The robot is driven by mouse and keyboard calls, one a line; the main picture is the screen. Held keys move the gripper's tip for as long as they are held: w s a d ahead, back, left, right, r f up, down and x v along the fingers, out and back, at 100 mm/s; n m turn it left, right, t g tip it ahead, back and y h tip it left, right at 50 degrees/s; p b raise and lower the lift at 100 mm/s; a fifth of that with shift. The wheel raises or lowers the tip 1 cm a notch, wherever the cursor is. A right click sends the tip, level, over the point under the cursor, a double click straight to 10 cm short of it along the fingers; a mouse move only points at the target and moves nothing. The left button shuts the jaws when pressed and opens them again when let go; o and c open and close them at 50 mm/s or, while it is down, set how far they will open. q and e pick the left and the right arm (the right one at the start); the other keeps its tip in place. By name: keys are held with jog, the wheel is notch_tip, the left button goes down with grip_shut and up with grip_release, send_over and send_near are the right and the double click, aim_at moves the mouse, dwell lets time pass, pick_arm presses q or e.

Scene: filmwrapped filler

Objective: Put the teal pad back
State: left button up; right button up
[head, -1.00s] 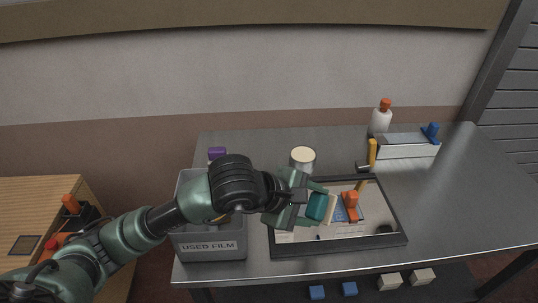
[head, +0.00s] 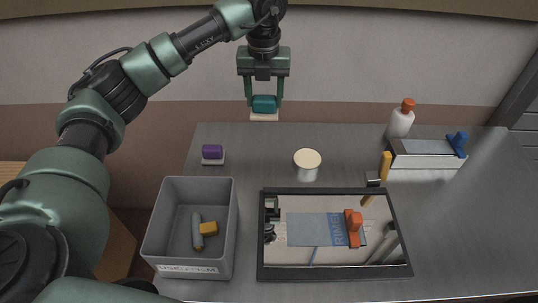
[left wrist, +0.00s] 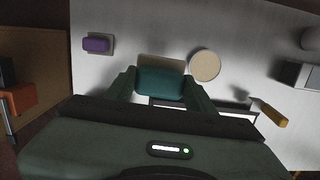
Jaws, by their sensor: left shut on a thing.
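The teal pad (head: 264,103) has a pale layer under it. My left gripper (head: 264,98) is shut on it, with one finger on each side, and points down. In the head view the pad shows against the wall, above the table's back edge. In the left wrist view the teal pad (left wrist: 161,83) sits between the fingers, between a purple pad (left wrist: 98,45) and a round cream-topped pot (left wrist: 205,65). How high the pad is above the table is hard to tell. My right gripper is not in view.
A grey bin (head: 226,240) holds a yellow block (head: 208,228) and a grey-blue stick. A white bottle (head: 399,122) and a pale box (head: 420,162) stand at the back right. The table's right side is clear.

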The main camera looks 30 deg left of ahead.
pick_arm(q)
jog(key=shift+a+f, duration=0.2)
jog(key=shift+f, duration=0.1)
notch_tip(320, 180, down, 14)
jog(key=p, duration=0.2)
jog(key=shift+f+p, duration=0.2)
jog(key=shift+p, duration=0.1)
notch_tip(320, 180, down, 4)
jog(key=shift+f+p, duration=0.25)
jog(key=shift+p, duration=0.1)
jog(key=o, duration=1.2)
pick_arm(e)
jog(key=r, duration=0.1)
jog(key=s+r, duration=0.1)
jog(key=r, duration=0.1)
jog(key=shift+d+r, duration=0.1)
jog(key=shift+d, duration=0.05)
pick_arm(q)
notch_tip(320, 180, up, 12)
jog(key=s+b, duration=0.1)
jog(key=b, duration=0.1)
jog(key=shift+s+d+b, duration=0.2)
jog(key=shift+d+b, duration=0.1)
jog(key=shift+d, duration=0.05)
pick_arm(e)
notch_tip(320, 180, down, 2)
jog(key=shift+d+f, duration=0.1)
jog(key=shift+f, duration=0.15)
